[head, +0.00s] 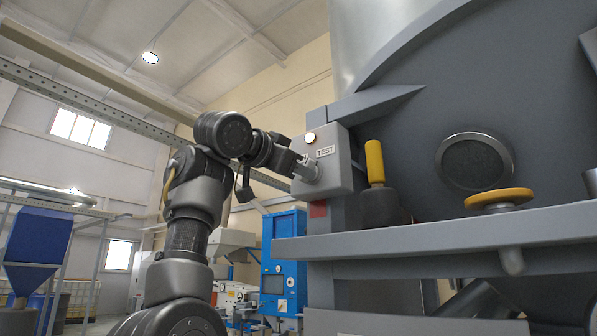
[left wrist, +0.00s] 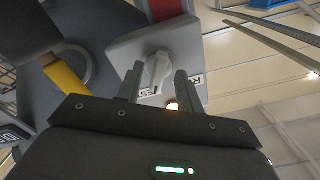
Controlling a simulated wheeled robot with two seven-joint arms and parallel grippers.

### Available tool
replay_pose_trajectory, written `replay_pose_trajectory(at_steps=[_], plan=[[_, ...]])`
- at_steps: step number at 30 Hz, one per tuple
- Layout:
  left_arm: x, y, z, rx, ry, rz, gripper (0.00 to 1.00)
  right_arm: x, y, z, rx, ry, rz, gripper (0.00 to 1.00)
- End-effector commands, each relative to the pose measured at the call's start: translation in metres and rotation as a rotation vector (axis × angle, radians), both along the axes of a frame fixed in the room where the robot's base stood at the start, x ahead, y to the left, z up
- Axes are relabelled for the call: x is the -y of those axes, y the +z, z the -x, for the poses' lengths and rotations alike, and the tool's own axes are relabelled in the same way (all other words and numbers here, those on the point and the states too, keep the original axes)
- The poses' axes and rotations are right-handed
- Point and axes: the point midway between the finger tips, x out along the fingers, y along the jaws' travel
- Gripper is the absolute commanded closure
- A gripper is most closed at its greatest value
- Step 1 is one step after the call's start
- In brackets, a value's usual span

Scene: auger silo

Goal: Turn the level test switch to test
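The level test switch is a pale grey knob (left wrist: 157,70) on the front of a grey box (head: 338,175) at the silo's side. The box carries a TEST label (head: 326,152) and a lit round lamp (head: 310,137). My left gripper (head: 302,168) is at the knob in the head view and partly covers it. In the left wrist view, its two fingers (left wrist: 158,80) are apart, one on each side of the knob. A narrow gap shows beside the knob; firm contact cannot be made out. The label is partly hidden by the fingers there. My right gripper is not in view.
A yellow-handled lever (head: 375,163) stands just right of the box. A yellow knob (head: 498,198) sits above a grey ledge (head: 450,235) that runs along the silo below. A round dark window (head: 474,162) is in the silo wall. Open room lies left of the box.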

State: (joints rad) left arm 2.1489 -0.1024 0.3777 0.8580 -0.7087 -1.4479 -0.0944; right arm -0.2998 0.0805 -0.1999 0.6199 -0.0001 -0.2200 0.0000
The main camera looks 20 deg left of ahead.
Motion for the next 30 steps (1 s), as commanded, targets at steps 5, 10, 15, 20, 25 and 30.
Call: replay_pose_trajectory(at_steps=[5,10,15,20,25,30], plan=[[-0.012,-0.006,0.030,0.005,0.001,0.001,0.64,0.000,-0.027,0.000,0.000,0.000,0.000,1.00],[-0.025,-0.005,0.062,0.005,0.000,0.002,0.64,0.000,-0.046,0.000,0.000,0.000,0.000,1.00],[-0.034,-0.003,0.084,0.003,0.000,0.001,0.64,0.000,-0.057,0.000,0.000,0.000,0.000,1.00],[-0.038,-0.001,0.093,0.002,0.000,0.000,0.64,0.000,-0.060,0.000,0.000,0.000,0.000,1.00],[-0.038,0.000,0.094,0.002,0.000,0.000,0.64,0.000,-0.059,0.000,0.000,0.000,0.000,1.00],[-0.038,0.000,0.094,0.002,0.000,0.000,0.64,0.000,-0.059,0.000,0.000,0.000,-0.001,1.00]])
